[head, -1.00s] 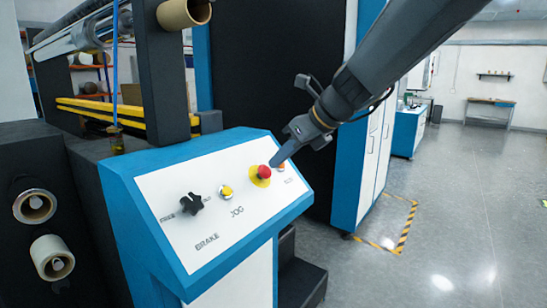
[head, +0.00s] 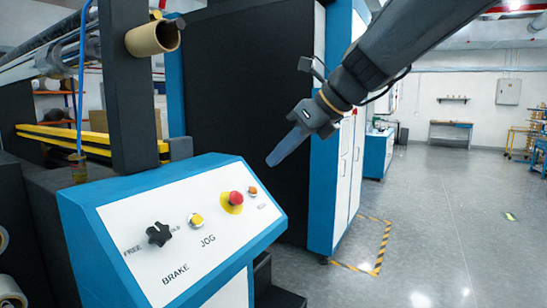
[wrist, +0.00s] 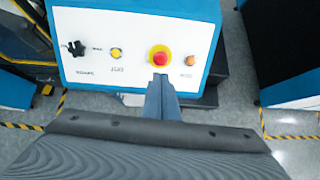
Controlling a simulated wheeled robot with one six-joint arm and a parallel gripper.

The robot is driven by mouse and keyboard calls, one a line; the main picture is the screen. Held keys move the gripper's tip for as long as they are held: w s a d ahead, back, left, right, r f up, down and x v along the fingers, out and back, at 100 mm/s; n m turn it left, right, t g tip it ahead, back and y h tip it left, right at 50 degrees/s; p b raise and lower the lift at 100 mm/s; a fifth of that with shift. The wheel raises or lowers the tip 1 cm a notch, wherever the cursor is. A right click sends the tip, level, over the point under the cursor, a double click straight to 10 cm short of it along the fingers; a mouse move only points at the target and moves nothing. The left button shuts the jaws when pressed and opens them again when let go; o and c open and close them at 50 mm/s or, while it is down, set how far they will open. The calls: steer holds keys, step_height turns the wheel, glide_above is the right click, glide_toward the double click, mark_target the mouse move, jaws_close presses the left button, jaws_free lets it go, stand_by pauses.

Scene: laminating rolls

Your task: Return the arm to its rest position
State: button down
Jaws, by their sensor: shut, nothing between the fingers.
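My gripper (head: 272,161) is shut and empty, its grey-blue fingers together. In the head view it hangs in the air to the upper right of the control panel (head: 130,215), apart from it. In the wrist view my gripper (wrist: 161,80) points toward the panel (wrist: 120,20), its tips in line with the lower edge of the red button (wrist: 159,56). My arm (head: 400,50) reaches in from the upper right in the head view. The panel also carries a black knob (head: 159,234), a yellow button (head: 196,220) and the red button (head: 235,198) on its yellow base.
A tall black and blue cabinet (head: 250,90) stands behind the panel, close to my gripper. A cardboard core (head: 153,38) sticks out at the upper left. Striped floor tape (head: 378,262) marks the floor at right. Open grey floor (head: 450,200) lies beyond.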

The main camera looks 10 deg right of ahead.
steer(key=s+d+f+n+g+h, duration=0.1)
steer(key=s+d+f+n+h, duration=0.1)
steer(key=s+f+n, duration=0.3)
steer(key=s+d+f+n+g+h, duration=0.2)
steer(key=s+d+f+n, duration=0.2)
steer(key=f+n, duration=0.8)
steer(key=s+d+f+n+g+h, duration=0.1)
steer(key=s+d+f+n+h, duration=0.2)
steer(key=f, duration=1.4)
steer(key=s+d+n, duration=0.1)
steer(key=s+n, duration=0.3)
steer(key=n, duration=0.2)
steer(key=shift+s+f+g, duration=0.15)
steer(key=shift+s+g, duration=0.05)
steer(key=shift+g, duration=0.1)
